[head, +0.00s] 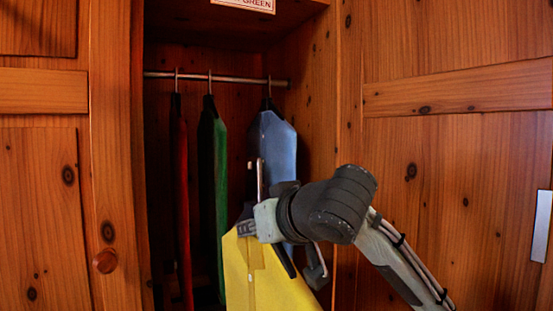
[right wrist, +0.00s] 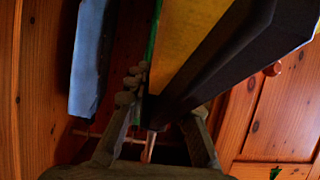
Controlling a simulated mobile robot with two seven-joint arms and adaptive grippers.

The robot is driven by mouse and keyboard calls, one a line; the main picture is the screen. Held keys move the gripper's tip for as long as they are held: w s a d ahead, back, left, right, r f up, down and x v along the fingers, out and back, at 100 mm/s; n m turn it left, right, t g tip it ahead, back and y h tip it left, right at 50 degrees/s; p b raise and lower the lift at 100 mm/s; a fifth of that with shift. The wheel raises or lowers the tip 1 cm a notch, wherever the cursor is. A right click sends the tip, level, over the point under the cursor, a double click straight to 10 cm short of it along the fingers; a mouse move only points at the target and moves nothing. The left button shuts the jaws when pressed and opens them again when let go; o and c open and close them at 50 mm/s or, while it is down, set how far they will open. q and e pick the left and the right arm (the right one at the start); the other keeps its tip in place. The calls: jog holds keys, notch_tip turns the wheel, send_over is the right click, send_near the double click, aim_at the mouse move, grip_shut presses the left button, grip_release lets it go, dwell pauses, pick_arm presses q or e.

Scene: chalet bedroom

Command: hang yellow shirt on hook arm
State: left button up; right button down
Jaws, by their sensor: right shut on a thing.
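The yellow shirt (head: 262,280) hangs at the lower middle of the head view, in front of the open wardrobe. My right gripper (head: 249,226) is shut on its dark hanger, near the top of the shirt. A pale metal hook (head: 260,178) stands up above the gripper. In the right wrist view, the hanger (right wrist: 225,55) runs up from between the fingers (right wrist: 157,130), with the yellow cloth (right wrist: 190,40) beside it. I cannot clearly make out a separate hook arm. My left gripper is not in view.
A metal rail (head: 230,78) crosses the wardrobe. A red shirt (head: 182,200), a green shirt (head: 217,190) and a blue shirt (head: 275,145) hang from it. A gap shows between green and blue. Wooden panels flank the opening; a round knob (head: 105,261) is at left.

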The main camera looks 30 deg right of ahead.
jog(key=a+f, duration=0.4)
jog(key=f, duration=0.8)
jog(key=shift+a, duration=0.3)
jog(key=shift+r, duration=0.1)
jog(key=shift+d, duration=0.1)
